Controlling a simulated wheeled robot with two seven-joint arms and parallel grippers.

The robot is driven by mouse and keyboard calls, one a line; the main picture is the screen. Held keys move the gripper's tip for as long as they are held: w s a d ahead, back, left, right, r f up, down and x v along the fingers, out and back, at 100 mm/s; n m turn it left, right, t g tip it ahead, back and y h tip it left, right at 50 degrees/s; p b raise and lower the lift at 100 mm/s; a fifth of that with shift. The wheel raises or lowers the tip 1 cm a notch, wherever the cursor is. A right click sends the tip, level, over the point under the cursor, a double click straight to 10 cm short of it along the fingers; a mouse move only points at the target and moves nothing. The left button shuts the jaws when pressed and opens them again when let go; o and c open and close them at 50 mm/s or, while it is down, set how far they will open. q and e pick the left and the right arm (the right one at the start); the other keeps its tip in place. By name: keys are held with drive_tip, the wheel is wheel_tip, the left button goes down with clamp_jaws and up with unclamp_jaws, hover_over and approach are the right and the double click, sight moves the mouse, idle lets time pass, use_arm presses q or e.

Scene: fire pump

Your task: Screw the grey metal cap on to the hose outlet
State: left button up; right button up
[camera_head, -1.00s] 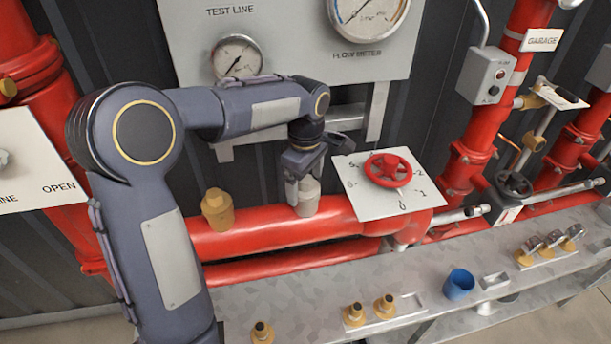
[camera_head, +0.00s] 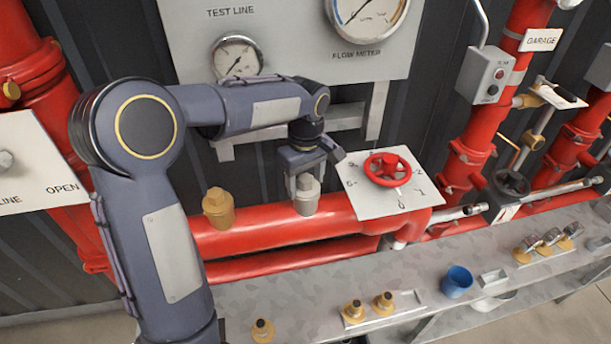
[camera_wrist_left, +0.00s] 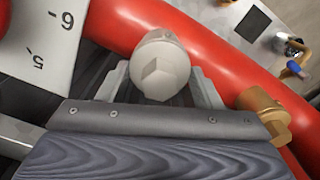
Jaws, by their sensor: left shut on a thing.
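The grey metal cap (camera_head: 307,196) sits upright at the top of the red pipe, right of the brass fitting. It also shows in the left wrist view (camera_wrist_left: 161,68), with a faceted knob on its top. My left gripper (camera_head: 304,180) comes down on the cap from above and is shut on it, with one finger on each side. The hose outlet under the cap is hidden, so I cannot tell how far the cap is threaded. My right gripper is not in view.
A brass cap (camera_head: 218,208) stands on the red pipe (camera_head: 270,238) to the left. A plate with a red handwheel (camera_head: 387,169) is close on the right. A grey bench (camera_head: 300,285) in front holds brass fittings and a blue cup (camera_head: 457,281).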

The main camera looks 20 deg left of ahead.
use_arm(q)
drive_tip(key=shift+m, duration=1)
drive_tip(key=m+p, duration=0.1)
drive_tip(key=m, duration=0.2)
drive_tip(key=shift+r, duration=0.15)
drive_tip(key=shift+m, duration=0.6)
drive_tip(key=shift+m+p, duration=0.4)
drive_tip(key=shift+m, duration=1.3)
drive_tip(key=o, duration=1.5)
